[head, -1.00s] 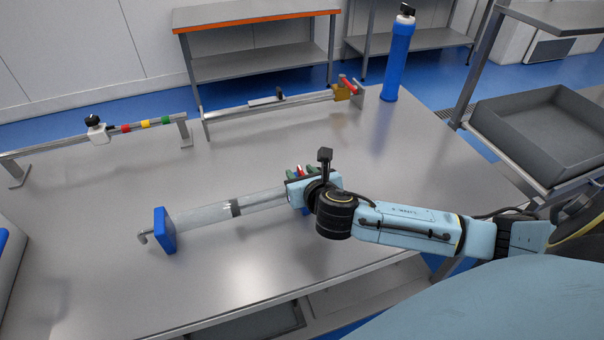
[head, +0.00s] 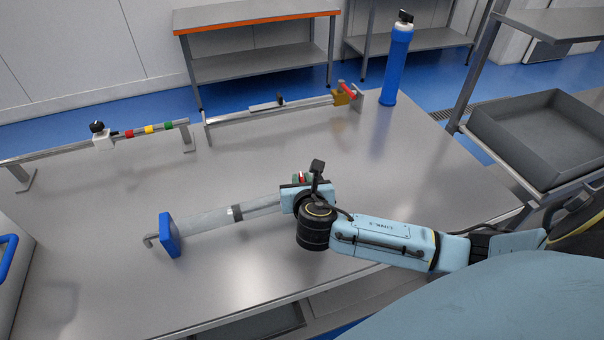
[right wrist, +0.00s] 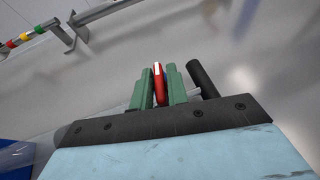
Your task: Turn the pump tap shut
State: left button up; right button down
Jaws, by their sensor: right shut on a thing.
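A clear tube (head: 205,221) that looks like the pump lies along the table, with a blue end block (head: 170,235) and a small hooked spout at its left end. My right gripper (head: 301,177) is at the tube's right end and hides most of that end. In the right wrist view, the green fingers of my right gripper (right wrist: 158,88) are shut on a thin red lever with a white stripe (right wrist: 158,80), which I take to be the pump tap. A dark round bar (right wrist: 203,78) stands just right of the fingers. My left gripper is out of view.
Behind are a rail with coloured bands (head: 150,129) and a rail with a brass valve and red handle (head: 343,94). A blue cylinder (head: 396,65) stands at the back right corner. A grey tray (head: 545,140) is on the right rack. The table's middle is mostly clear.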

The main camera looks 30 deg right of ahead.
jog(key=m+g+h+p, duration=0.1)
jog(key=p, duration=0.1)
jog(key=m+g+h+p, duration=0.1)
jog(key=m+h, duration=0.1)
jog(key=shift+a+r+m+h+p, duration=0.15)
jog(key=shift+r+m+h+p, duration=0.05)
jog(key=shift+m+h+p, duration=0.15)
jog(key=shift+m+g+h+p, duration=0.6)
jog(key=shift+m+g+h, duration=0.15)
jog(key=shift+m+g, duration=0.3)
jog(key=shift+w+f+m+g+h+p, duration=0.1)
jog(key=shift+m+g+h+p, duration=0.3)
jog(key=shift+m+g, duration=0.45)
jog(key=shift+m+g+h, duration=0.6)
jog(key=shift+m+g, duration=0.25)
jog(key=shift+g, duration=0.15)
jog(key=shift+f+m+g+b, duration=0.15)
jog(key=shift+m+g+b, duration=0.2)
jog(key=shift+m+g, duration=0.6)
jog(key=shift+m+g+h+b, duration=0.3)
jog(key=shift+m+g+b, duration=0.95)
jog(key=shift+m+g, duration=0.85)
jog(key=shift+g, duration=0.35)
